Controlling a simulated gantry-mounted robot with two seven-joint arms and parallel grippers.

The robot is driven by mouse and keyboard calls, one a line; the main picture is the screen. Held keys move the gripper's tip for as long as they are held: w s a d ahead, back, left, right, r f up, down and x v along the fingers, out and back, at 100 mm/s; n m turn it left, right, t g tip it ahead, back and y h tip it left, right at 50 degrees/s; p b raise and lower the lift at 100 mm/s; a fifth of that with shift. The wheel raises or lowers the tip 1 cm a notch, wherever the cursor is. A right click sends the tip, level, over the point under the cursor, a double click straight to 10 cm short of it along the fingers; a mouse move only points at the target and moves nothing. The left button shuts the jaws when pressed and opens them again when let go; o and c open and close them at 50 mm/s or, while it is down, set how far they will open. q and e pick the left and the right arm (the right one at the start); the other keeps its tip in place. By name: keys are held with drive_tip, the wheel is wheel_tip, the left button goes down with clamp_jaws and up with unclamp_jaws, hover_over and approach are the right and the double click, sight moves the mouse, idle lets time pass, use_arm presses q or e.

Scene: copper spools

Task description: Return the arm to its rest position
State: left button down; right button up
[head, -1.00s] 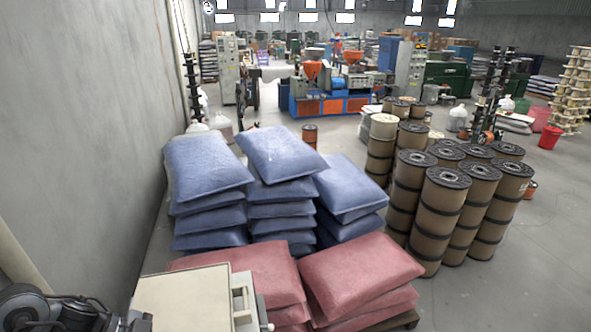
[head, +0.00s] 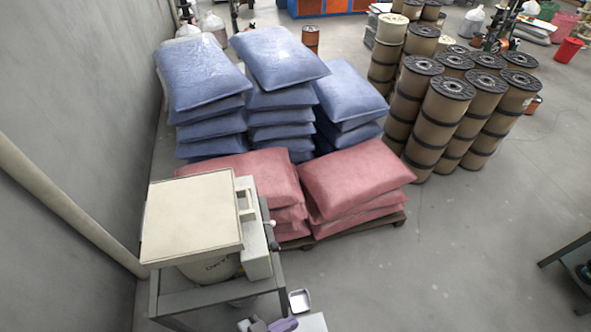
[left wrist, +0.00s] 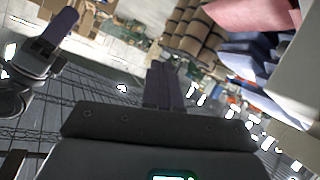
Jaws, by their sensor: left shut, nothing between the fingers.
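My left gripper (head: 270,325) shows only in part at the bottom edge of the head view, as grey and purple pieces. It is in front of a cream machine on a grey frame. In the left wrist view, its dark purple fingers (left wrist: 163,85) are together with nothing between them. A grey arm part with a purple finger piece (left wrist: 62,25) shows at the upper left of the left wrist view. It looks like my right gripper, and its opening is unclear. The right gripper does not show in the head view.
The cream machine (head: 195,215) stands close at the lower left, beside the wall (head: 70,120). Red sacks (head: 358,180) lie on a pallet, with blue sacks (head: 275,60) behind. Copper spools (head: 440,120) stand to the right. The floor (head: 440,260) at the lower right is open up to a dark table (head: 572,252).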

use_arm(q)
drive_tip(key=s+a+n+g+y, duration=0.1)
drive_tip(key=s+a+n+y, duration=0.2)
drive_tip(key=a, duration=0.7)
drive_tip(key=s+a+n+g+y, duration=0.2)
drive_tip(key=s+a+n+y, duration=0.1)
drive_tip(key=a+y, duration=0.5)
drive_tip(key=shift+a, duration=0.85)
